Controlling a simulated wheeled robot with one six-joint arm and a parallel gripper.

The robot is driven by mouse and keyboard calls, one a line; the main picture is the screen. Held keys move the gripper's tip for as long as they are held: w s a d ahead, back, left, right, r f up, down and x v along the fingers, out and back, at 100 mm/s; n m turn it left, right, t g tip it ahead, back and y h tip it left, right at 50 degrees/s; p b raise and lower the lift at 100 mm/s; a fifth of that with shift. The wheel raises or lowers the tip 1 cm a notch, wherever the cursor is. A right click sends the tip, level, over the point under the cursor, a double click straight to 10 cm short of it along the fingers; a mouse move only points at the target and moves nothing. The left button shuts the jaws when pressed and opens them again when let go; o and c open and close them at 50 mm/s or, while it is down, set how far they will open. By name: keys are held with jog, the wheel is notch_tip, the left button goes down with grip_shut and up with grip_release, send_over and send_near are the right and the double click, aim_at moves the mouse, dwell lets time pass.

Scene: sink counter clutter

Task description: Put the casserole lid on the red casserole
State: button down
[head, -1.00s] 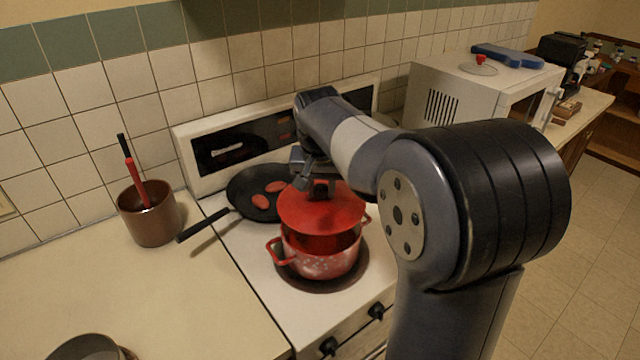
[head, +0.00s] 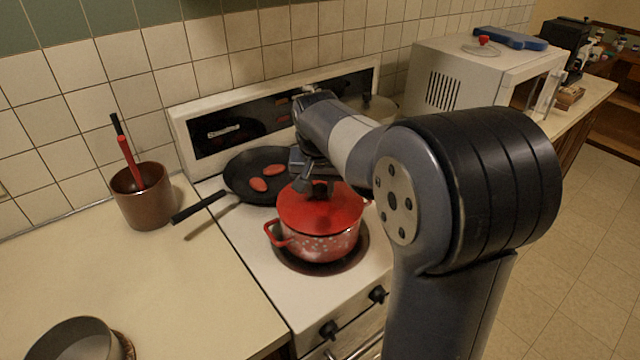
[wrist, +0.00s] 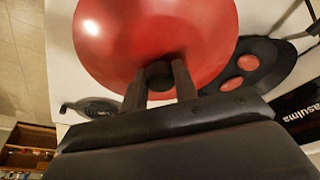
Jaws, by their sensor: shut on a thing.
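The red casserole (head: 318,246) stands on the front burner of the white stove, a speckled red pot with side handles. The red casserole lid (head: 312,212) lies level over its mouth, and from this angle its edge meets the pot's rim; I cannot tell whether it is fully seated all round. My gripper (head: 318,188) is above the lid, shut on its dark knob. In the wrist view, the two fingers (wrist: 160,82) are on either side of the knob, and the lid (wrist: 150,30) fills the upper middle and hides the pot.
A black frying pan (head: 240,182) with red oval pieces sits behind left, its handle pointing left. A brown crock (head: 143,205) with utensils and a grey pan (head: 75,342) are on the left counter. A white microwave (head: 475,75) stands right, with a glass lid on top.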

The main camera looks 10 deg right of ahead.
jog(key=shift+f, duration=0.4)
dwell(0.6)
jog(key=c, duration=1)
grip_release()
jog(key=shift+c, duration=0.2)
jog(key=v, duration=1)
jog(key=shift+s+r, duration=0.2)
jog(key=shift+r, duration=0.15)
jog(key=x, duration=1)
jog(key=shift+w+f, duration=0.15)
jog(key=shift+f, duration=0.15)
jog(key=shift+r, duration=0.2)
jog(key=shift+r, duration=0.1)
